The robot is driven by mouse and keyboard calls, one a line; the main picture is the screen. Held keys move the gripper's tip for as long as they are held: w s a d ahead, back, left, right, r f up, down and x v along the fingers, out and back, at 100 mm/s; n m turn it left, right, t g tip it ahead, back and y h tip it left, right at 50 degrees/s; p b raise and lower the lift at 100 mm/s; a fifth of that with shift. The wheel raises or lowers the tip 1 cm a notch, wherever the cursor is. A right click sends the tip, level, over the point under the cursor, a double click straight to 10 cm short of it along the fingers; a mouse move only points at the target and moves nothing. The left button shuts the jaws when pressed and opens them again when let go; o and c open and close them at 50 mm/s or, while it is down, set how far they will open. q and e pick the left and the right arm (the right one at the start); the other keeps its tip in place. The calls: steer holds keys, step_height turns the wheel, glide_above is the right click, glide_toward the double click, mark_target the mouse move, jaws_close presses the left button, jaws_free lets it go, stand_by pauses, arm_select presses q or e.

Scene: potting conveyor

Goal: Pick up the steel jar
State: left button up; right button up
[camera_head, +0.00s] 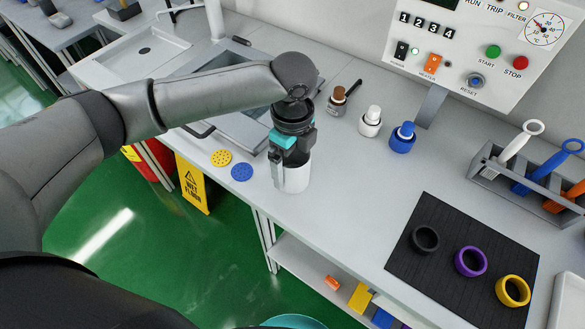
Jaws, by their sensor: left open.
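My left gripper (289,172) points down at the front edge of the bench, open, its fingers at a pale white cylinder (298,180). The gripper covers the cylinder's top, and I cannot tell whether the fingers touch it. Behind and to the right stands a small greyish jar (335,109) with a brown stopper and a dark handle-like piece beside it. It looks most like the steel jar, but its material is hard to tell. My right gripper is out of view.
A yellow disc (221,158) and a blue disc (242,172) lie left of the gripper. A black mat (430,266) with three rings lies at right, below a rack (492,172) of handled tools. A control panel (465,45) stands behind. The bench middle is clear.

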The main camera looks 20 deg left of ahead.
arm_select(q)
steer(key=shift+c, duration=0.2)
steer(key=c, duration=1.3)
steer(key=shift+r, duration=0.1)
steer(key=shift+c, duration=0.2)
steer(key=shift+r, duration=0.15)
step_height(320, 180, up, 20)
steer(key=p, duration=0.4)
steer(key=shift+f, duration=0.25)
